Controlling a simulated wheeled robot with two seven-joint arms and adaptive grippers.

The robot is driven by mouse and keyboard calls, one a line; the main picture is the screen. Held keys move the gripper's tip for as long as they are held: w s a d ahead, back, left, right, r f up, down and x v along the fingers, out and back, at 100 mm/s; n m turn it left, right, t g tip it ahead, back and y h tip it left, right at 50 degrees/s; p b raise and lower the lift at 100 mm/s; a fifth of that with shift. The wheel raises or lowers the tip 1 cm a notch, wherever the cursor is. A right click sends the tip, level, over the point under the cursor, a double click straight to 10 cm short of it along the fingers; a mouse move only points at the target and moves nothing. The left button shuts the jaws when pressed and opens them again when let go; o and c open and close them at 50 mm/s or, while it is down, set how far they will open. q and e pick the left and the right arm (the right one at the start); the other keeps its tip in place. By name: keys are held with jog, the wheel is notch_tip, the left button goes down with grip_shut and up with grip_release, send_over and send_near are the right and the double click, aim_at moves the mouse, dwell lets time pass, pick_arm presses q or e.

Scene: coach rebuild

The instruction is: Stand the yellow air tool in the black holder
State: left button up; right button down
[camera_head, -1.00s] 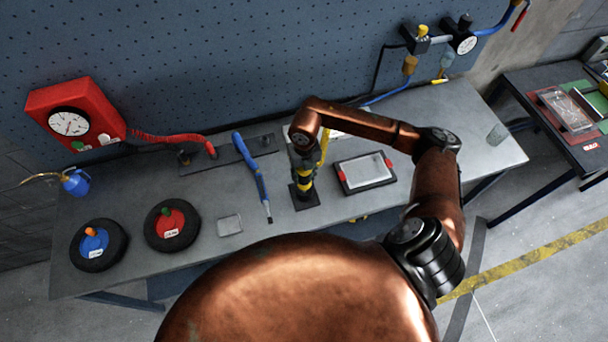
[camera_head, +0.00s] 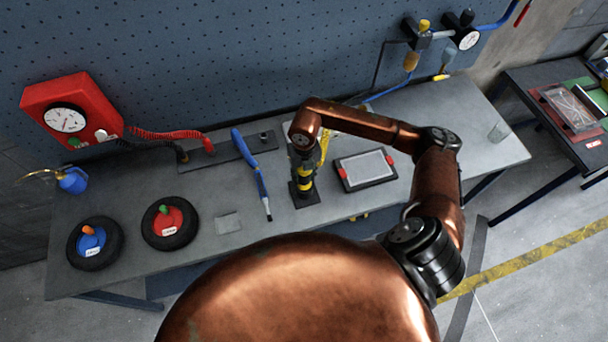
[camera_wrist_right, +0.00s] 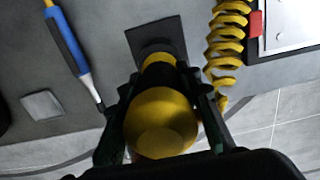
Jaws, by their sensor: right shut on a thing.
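The yellow air tool with black bands (camera_head: 304,180) stands roughly upright under my right wrist in the head view. It also shows in the right wrist view (camera_wrist_right: 162,118), with its rounded yellow end towards the camera. My right gripper (camera_wrist_right: 163,105) is shut on it, a finger on each side. The black holder (camera_head: 305,200) is a square base on the bench directly below the tool; its plate shows in the right wrist view (camera_wrist_right: 156,38). The tool's lower end meets the holder, but how deep it sits is hidden. My left gripper is not in view.
A blue tool (camera_head: 252,170) lies left of the holder, and a framed tray with red clips (camera_head: 366,169) lies right of it. A yellow coiled hose (camera_wrist_right: 228,45) runs close beside my right gripper. Two black wheels with red (camera_head: 170,222) and blue (camera_head: 92,242) hubs lie further left.

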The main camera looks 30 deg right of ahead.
jog(key=c, duration=1.8)
grip_release()
jog(key=shift+r, duration=0.1)
jog(key=o, duration=0.5)
notch_tip(320, 180, up, 12)
jog(key=shift+f, duration=0.1)
